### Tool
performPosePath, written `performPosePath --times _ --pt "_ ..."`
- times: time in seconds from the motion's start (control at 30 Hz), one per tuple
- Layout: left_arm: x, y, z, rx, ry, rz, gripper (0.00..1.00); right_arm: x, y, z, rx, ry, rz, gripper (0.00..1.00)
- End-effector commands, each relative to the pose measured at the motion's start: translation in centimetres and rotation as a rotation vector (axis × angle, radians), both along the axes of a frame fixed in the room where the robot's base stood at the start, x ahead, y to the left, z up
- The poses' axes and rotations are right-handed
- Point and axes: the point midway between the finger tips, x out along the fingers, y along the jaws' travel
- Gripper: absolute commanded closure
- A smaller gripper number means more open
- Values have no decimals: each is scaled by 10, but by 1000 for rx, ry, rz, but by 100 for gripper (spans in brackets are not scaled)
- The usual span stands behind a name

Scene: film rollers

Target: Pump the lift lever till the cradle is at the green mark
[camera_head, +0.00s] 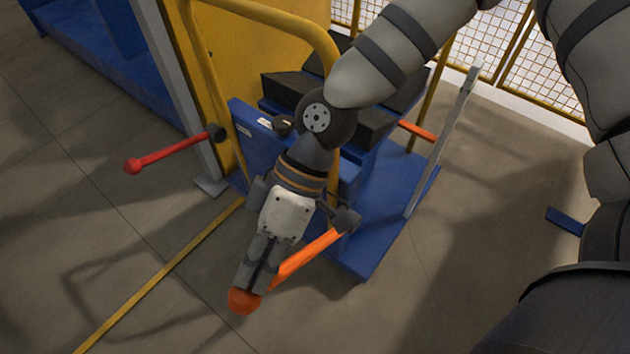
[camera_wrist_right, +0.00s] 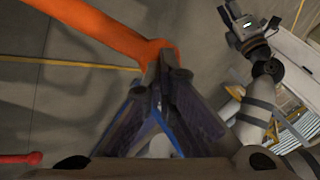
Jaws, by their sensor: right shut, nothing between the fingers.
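The orange lift lever (camera_head: 308,255) slants out from the front of the blue lift cart (camera_head: 378,240) and ends in a rounded orange-red knob (camera_head: 243,301). My right gripper (camera_head: 252,278) is shut and empty, with its fingertips at the knob end of the lever. In the right wrist view the fingertips (camera_wrist_right: 166,68) meet right beside the orange lever (camera_wrist_right: 110,32); I cannot tell if they touch it. The black cradle blocks (camera_head: 290,88) on the cart are partly hidden by my arm. Another gripper of mine (camera_wrist_right: 242,22) shows small in the wrist view.
A red lever (camera_head: 165,153) sticks out left of the cart from a dark hub. A yellow frame (camera_head: 265,14) and a grey post (camera_head: 182,80) stand behind. A thin upright post (camera_head: 442,140) rises at the cart's right. The floor in front is clear.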

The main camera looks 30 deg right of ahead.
Motion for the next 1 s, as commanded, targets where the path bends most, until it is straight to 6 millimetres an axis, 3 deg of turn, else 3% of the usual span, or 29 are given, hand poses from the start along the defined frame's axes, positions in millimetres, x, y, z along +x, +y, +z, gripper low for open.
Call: performPosePath --times 0.03,0.2,0.57,0.9,1.0 --pt "-4 0 -4 0 12 0 57 -5 4 -12 -5 12 5 100" --pt "-8 0 -9 0 25 0 57 -9 15 -28 -4 11 4 100" --pt "-8 0 -9 0 27 0 57 -9 18 -31 -3 6 2 100" --pt "-23 0 -27 0 73 0 57 -18 40 -80 -4 11 4 100" --pt "-24 0 -30 0 79 0 57 -19 44 -86 -3 8 2 100"
